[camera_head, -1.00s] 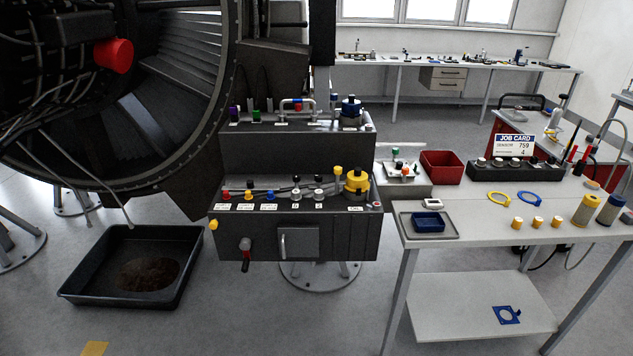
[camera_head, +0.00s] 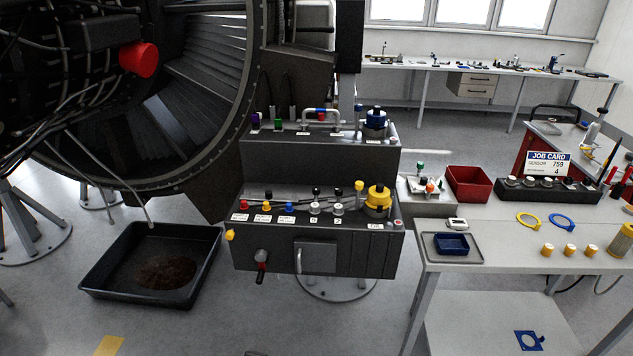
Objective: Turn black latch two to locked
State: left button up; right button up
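Two black-topped parts stand on the lower step of the dark bay unit (camera_head: 350,250). The left black-topped part (camera_head: 315,191) and the right black-topped part (camera_head: 338,195) each rise above a pale round base, with a small white label in front. A black-handled latch with a red tip (camera_head: 261,262) hangs on the unit's front face, left of a small door (camera_head: 315,258). Neither of my grippers is in view.
Red, yellow and blue knobs stand left of the black-topped parts; a large yellow cap (camera_head: 378,197) stands right. A black drip tray (camera_head: 110,285) lies on the floor at left. A workbench (camera_head: 480,240) with a blue tray (camera_head: 451,243) stands at right. The floor before the unit is clear.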

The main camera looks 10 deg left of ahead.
aim_at(338, 191)
jog(key=i+j+u, duration=0.1)
jog(key=i+j, duration=0.2)
jog(key=i, duration=0.2)
jog(key=i+j+u, duration=0.15)
jog(key=i, duration=0.35)
jog(key=i+j+z, duration=0.1)
jog(key=j, duration=0.2)
jog(key=i+j+z, duration=0.1)
jog(key=j, duration=0.25)
jog(key=i+j+z, duration=0.1)
jog(key=i+j, duration=0.15)
